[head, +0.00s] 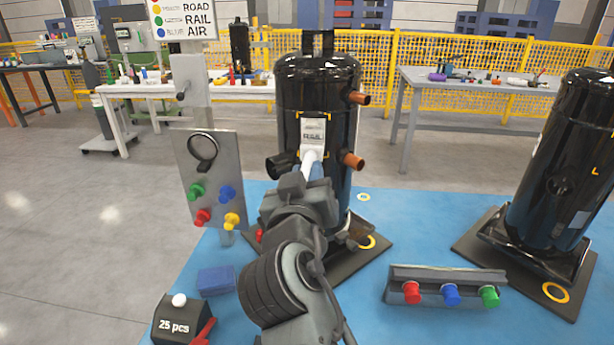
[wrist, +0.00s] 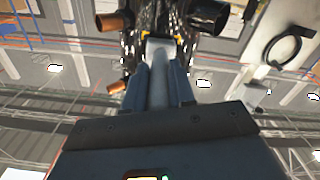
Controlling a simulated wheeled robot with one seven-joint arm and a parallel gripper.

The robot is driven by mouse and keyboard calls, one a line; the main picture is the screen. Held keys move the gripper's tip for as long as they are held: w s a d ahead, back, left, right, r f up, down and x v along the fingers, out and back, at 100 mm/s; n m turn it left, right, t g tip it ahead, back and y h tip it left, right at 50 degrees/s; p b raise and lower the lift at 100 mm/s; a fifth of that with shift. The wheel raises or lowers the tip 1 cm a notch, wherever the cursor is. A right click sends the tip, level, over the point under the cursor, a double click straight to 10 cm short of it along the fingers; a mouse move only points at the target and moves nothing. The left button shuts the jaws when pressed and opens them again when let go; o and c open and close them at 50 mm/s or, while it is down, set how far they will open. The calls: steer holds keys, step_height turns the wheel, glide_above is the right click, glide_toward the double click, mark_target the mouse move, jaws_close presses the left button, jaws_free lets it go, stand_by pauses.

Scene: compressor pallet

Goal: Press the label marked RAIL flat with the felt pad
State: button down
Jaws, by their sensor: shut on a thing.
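The label marked RAIL (head: 313,130) is a white rectangle on the front of the upright black compressor (head: 318,85), between small orange corner marks. My gripper (head: 314,175) is in front of the compressor, just below the label, and is shut on a pale rod-like tool (head: 310,160), which I take for the felt pad's handle. In the wrist view, my gripper's two fingers (wrist: 160,90) close on the pale handle (wrist: 159,72), which points at the compressor. The tool's far end overlaps the label's lower edge in the head view; I cannot tell whether it touches.
Copper pipe stubs (head: 354,160) stick out beside the label. A grey panel (head: 211,180) with a black ring and coloured knobs stands left. A rack of coloured caps (head: 447,287) lies right on the blue mat. A second compressor (head: 562,170) stands far right.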

steer(key=shift+s, duration=0.15)
steer(key=shift+s, duration=1.6)
